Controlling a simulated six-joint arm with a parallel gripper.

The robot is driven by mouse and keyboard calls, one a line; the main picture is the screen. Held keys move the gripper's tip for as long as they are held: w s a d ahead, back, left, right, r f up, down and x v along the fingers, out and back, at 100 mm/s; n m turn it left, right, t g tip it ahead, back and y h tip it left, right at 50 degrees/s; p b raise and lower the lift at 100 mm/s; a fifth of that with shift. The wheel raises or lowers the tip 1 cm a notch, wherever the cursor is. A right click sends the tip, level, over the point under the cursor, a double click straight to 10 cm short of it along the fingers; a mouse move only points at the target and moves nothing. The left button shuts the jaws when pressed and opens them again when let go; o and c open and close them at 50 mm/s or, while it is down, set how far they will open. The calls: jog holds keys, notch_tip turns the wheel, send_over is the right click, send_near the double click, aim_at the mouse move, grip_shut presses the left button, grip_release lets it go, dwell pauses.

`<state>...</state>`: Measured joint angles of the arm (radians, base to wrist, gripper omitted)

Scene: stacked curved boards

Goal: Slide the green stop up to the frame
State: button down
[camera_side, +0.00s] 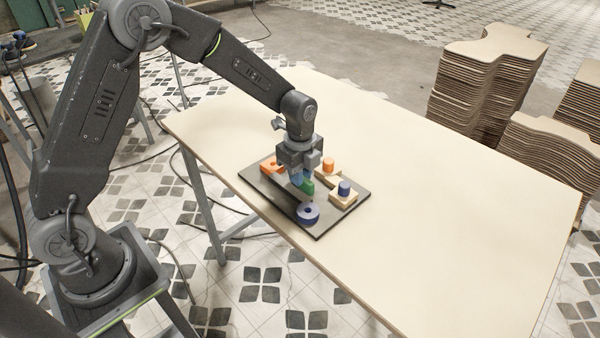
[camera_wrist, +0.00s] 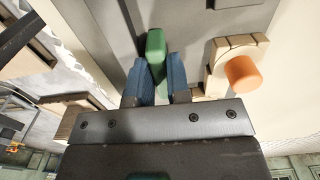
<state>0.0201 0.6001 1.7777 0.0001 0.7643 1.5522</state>
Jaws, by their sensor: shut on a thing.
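The green stop (camera_side: 307,187) is on the dark board (camera_side: 326,227), under my gripper (camera_side: 300,178) in the side view. In the wrist view the green stop (camera_wrist: 156,52) lies between the blue fingers of my gripper (camera_wrist: 160,78), which are shut on it. Its far end sticks out beyond the fingertips. I cannot tell for certain which part is the frame.
An orange peg (camera_side: 328,164) and a blue peg (camera_side: 344,188) stand on pale wooden blocks at the right of the board. The table (camera_side: 450,220) is clear to the right; stacked curved boards (camera_side: 465,85) stand behind.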

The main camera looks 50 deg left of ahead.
jog(key=shift+s, duration=0.7)
jog(key=c, duration=1.1)
grip_release()
notch_tip(320, 180, up, 14)
jog(key=shift+f, duration=0.1)
